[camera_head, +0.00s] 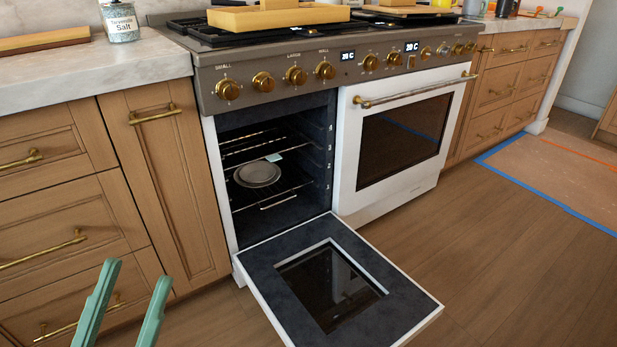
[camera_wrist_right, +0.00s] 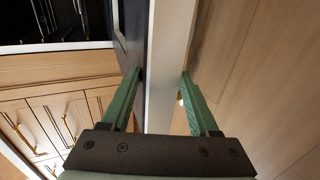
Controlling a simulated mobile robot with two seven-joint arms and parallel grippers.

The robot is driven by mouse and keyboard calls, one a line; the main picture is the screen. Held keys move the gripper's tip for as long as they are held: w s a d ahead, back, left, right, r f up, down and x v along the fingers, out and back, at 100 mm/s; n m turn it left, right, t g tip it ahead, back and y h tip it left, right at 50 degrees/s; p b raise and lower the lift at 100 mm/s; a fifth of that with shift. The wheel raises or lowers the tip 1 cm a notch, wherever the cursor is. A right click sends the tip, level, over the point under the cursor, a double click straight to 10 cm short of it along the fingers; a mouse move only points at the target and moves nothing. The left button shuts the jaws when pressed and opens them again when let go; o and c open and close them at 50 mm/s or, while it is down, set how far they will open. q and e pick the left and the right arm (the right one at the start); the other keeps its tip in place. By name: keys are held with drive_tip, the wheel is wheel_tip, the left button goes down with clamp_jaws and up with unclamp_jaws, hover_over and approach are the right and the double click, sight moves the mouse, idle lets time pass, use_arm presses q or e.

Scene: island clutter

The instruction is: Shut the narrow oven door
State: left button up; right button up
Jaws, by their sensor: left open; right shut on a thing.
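The narrow oven door (camera_head: 265,285) hangs wide open on the left side of the range, folded down and out over the floor. It has a dark inner face, a glass window and a white rim. The narrow oven cavity (camera_head: 240,215) is open to view, with racks and a round grey pan (camera_head: 257,173) inside. My left gripper (camera_head: 138,272) is open and empty at the lower left, in front of the drawers and apart from the door. My right gripper (camera_wrist_right: 162,76) shows only in the right wrist view, shut on the door's edge (camera_wrist_right: 167,60), one finger on each side.
The wide oven door (camera_head: 405,135) to the right is closed, with a brass bar handle. Wooden cabinets (camera_head: 165,190) flank the range. A cooktop with a wooden tray (camera_head: 278,18) is above. The wood floor (camera_head: 500,240) right of the open door is clear.

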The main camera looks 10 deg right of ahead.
drive_tip(key=shift+g, duration=0.4)
drive_tip(key=shift+w+a+r+p, duration=0.1)
drive_tip(key=shift+r+p, duration=0.95)
drive_tip(key=shift+p, duration=0.15)
drive_tip(key=shift+w+r+p, duration=0.1)
drive_tip(key=shift+r+p, duration=0.9)
drive_tip(key=shift+p, duration=0.15)
drive_tip(key=shift+r+h, duration=0.2)
drive_tip(key=shift+h, duration=0.1)
use_arm(q)
wheel_tip(320, 180, up, 6)
drive_tip(key=shift+s+a+r+t, duration=0.2)
drive_tip(key=shift+a+t, duration=0.1)
drive_tip(key=shift+a, duration=0.05)
